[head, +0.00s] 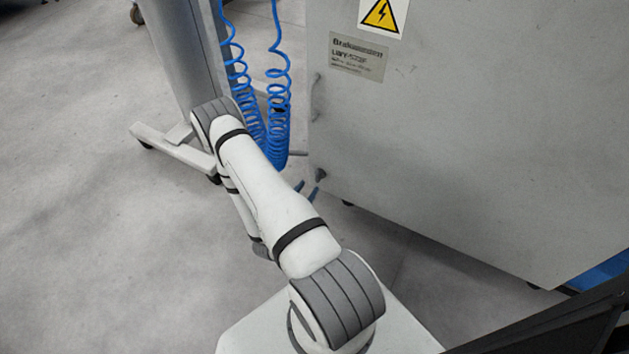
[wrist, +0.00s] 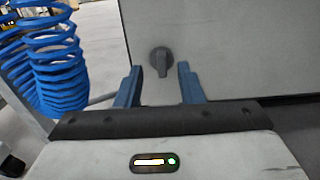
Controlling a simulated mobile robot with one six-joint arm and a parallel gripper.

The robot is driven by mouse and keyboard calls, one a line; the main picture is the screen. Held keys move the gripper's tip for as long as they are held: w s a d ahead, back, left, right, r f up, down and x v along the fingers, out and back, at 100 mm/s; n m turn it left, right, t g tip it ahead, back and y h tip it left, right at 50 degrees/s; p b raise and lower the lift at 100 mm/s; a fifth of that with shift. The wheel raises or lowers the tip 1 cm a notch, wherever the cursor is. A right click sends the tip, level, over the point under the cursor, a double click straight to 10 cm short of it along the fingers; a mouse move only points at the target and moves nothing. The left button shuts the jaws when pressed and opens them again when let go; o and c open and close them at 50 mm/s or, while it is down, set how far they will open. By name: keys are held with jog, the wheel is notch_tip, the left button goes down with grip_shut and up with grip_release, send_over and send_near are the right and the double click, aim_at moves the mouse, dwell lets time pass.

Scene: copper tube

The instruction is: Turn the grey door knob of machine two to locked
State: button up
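The grey door knob (wrist: 161,58) is a round, dark grey knob on the light grey machine door (wrist: 225,50). Its grip bar points straight down in the wrist view. My gripper (wrist: 159,71) is open, with one blue finger on each side of the knob in that view. Nothing is between the fingers that I can see touching them; how far the tips are from the knob is hard to tell. In the head view the knob (head: 321,174) is a small dark spot near the door's lower left edge, with the blue fingertips (head: 306,189) just below it.
Blue coiled hoses (head: 268,130) hang left of the machine, close to my arm, and also show in the wrist view (wrist: 45,60). A grey stand (head: 180,60) with a wheeled foot is behind them. A door handle (head: 316,97) sits above the knob. Open floor lies left.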

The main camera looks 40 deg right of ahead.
aim_at(317, 176)
jog(key=shift+b+x, duration=0.55)
jog(key=shift+x, duration=2.05)
jog(key=shift+c, duration=0.3)
grip_shut()
